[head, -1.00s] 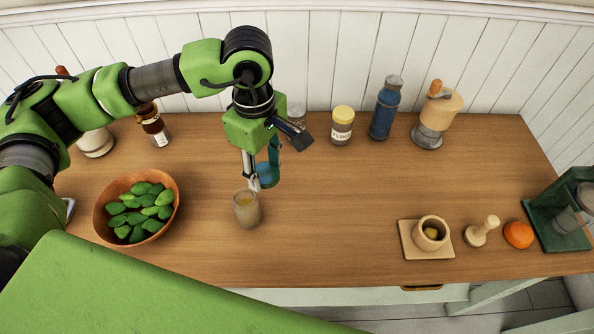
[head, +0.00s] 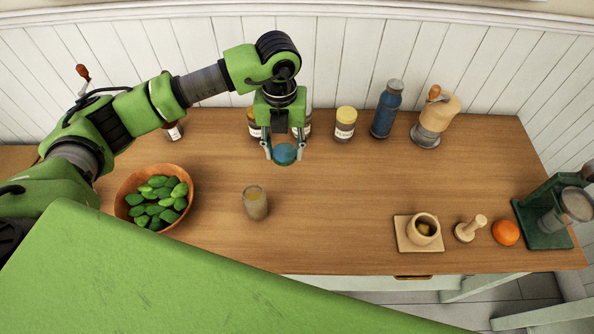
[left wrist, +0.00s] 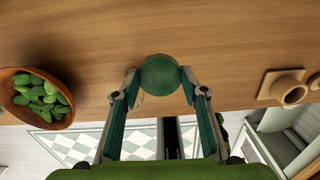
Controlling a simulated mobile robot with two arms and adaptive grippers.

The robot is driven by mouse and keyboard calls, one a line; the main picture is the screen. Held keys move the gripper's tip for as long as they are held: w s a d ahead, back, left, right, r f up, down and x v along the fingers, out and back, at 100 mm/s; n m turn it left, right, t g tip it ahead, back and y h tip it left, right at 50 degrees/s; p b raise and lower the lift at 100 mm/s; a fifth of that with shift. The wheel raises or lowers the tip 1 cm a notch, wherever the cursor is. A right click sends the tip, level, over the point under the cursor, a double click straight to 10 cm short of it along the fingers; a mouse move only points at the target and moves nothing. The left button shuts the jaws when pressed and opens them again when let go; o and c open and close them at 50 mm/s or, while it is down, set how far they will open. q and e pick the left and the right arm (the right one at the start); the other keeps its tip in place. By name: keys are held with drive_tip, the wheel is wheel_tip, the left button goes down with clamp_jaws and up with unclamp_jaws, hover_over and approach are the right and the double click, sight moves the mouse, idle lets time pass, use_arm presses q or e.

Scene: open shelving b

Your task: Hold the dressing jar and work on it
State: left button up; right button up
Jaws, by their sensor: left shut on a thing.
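A clear glass jar (head: 256,204) with yellowish contents stands upright and apparently open on the wooden counter, right of the bowl; I take it for the dressing jar. My left gripper (head: 284,150) is shut on a round blue-green piece (head: 285,154) that looks like a lid, behind and slightly right of the jar. In the left wrist view the round piece (left wrist: 160,75) sits between the fingertips. Its underside is hidden. The jar is mostly hidden there, perhaps a faint edge beside the left finger. My right gripper is out of view.
A bowl of green leaves (head: 155,196) stands left. Behind are a yellow-lidded jar (head: 345,125), a blue bottle (head: 386,110) and a grinder (head: 434,118). The counter's middle is clear.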

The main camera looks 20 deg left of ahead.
sight(284, 151)
use_arm(q)
drive_tip(key=f+n, duration=0.4)
drive_tip(key=shift+w, duration=0.2)
drive_tip(key=shift+n, duration=0.3)
wheel_tip(284, 151, down, 9)
drive_tip(key=p, duration=0.3)
drive_tip(key=shift+f, duration=0.45)
drive_tip(key=shift+f, duration=0.2)
drive_tip(key=o, duration=1.2)
drive_tip(key=shift+o, duration=0.2)
